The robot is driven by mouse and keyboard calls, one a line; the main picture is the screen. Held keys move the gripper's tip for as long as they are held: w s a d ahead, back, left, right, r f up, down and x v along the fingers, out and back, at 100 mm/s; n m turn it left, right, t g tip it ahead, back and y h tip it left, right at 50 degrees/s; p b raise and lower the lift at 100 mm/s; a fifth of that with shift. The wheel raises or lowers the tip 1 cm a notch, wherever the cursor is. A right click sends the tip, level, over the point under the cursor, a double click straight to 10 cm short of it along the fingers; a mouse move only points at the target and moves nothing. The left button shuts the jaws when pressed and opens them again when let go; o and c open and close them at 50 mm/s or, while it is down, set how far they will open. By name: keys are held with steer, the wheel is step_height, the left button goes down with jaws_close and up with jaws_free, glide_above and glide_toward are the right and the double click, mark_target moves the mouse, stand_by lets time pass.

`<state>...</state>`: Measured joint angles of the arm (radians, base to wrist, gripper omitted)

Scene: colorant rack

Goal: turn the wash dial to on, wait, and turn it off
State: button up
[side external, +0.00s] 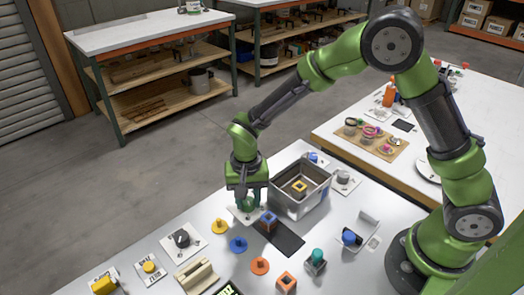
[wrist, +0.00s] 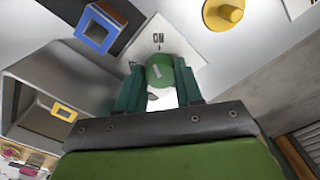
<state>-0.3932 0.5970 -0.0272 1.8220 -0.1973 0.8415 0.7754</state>
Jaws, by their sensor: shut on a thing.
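The wash dial (wrist: 159,70) is a round green knob with a short pale mark on top, seen in the middle of the wrist view. It sits on a white plate (wrist: 178,38) with the printed word ON above the knob. My gripper (wrist: 161,84) is shut on the dial, one dark green finger on each side of it. In the side view my gripper (side external: 247,201) points straight down at the white plate (side external: 236,215), left of the grey bin. The fingers hide part of the dial and plate, and I cannot tell for sure which setting the mark points to.
The grey metal bin (side external: 287,205) stands close to my gripper's right. A blue-and-orange block (side external: 268,222) is just in front.

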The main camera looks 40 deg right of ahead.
mark_target(249, 201)
steer(key=n, duration=0.3)
steer(key=shift+n, duration=0.4)
steer(key=n, duration=0.3)
steer(key=shift+d+n, duration=0.1)
steer(key=shift+n, duration=0.2)
steer(key=n, duration=0.6)
steer(key=shift+n, duration=0.3)
steer(key=o, duration=1)
steer(key=shift+o, duration=0.2)
steer(key=shift+r, duration=0.1)
step_height(249, 201, up, 17)
